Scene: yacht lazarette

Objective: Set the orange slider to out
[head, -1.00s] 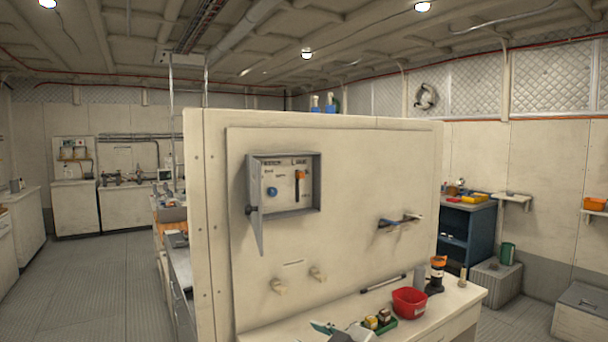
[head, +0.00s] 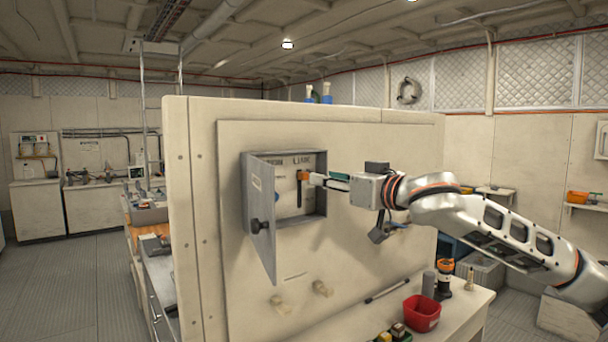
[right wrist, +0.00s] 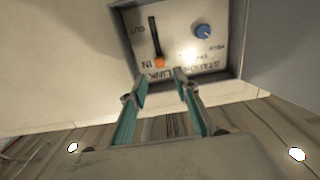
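The orange slider (head: 303,175) is in the open grey wall box (head: 323,205), at the upper end of its dark vertical slot. The right wrist view shows the panel upside down: the orange slider (right wrist: 159,62) is at the slot end by the IN label, with OUT by the other end. My right gripper (head: 318,180) reaches into the box from the right, its tips close to the slider. In the right wrist view the fingers of my right gripper (right wrist: 160,82) are apart, with the slider just ahead of the gap; contact is unclear. My left gripper is not in view.
The box door (head: 261,215) hangs open on the left. A blue knob (right wrist: 202,31) sits beside the slot. Below is a counter with a red container (head: 422,313). Wall pegs (head: 322,288) stick out under the box.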

